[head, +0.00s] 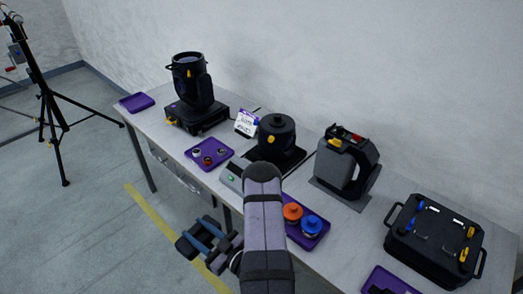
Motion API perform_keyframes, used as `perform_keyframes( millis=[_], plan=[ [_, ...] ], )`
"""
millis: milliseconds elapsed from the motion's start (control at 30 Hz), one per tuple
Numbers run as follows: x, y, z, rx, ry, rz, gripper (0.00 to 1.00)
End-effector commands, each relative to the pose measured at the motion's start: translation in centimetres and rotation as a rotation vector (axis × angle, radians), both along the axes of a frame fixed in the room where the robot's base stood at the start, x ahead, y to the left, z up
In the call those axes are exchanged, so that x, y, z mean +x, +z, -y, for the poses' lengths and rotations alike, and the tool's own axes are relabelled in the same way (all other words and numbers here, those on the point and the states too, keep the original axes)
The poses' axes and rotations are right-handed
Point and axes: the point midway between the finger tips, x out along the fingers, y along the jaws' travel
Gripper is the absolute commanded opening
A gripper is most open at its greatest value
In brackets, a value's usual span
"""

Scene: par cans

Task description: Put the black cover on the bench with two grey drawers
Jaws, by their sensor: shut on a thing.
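My gripper (197,240) is in front of the bench, over the floor near the yellow line. It is shut on a small dark thing (184,248), which looks like the black cover; its shape is mostly hidden by the blue-grey fingers. The bench (345,222) has a long light top along the wall. Grey drawers (187,181) show under its left part; my arm hides much of the bench front.
On the bench stand a black lamp (190,85), a black can on a scale (277,138), a grey-black device (345,165) and a black case (435,240). Purple trays (209,154) hold small parts. The left purple tray (136,103) looks empty. A black tripod (48,100) stands left.

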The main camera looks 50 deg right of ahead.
Motion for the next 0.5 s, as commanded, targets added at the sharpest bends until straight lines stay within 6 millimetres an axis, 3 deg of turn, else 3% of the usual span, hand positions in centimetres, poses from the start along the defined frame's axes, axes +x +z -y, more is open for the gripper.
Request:
perform_keyframes(
  millis=[100, 267, 500],
  plan=[
    [0.5, 1.3, 5.9, -0.002, -0.181, 0.003, 0.15],
    [-0.1, 2.8, 13.6, -0.001, -0.425, 0.004, 0.15],
    [-3.8, 6.1, 24.3, 0.0, -0.798, 0.007, 0.15]
  ],
)
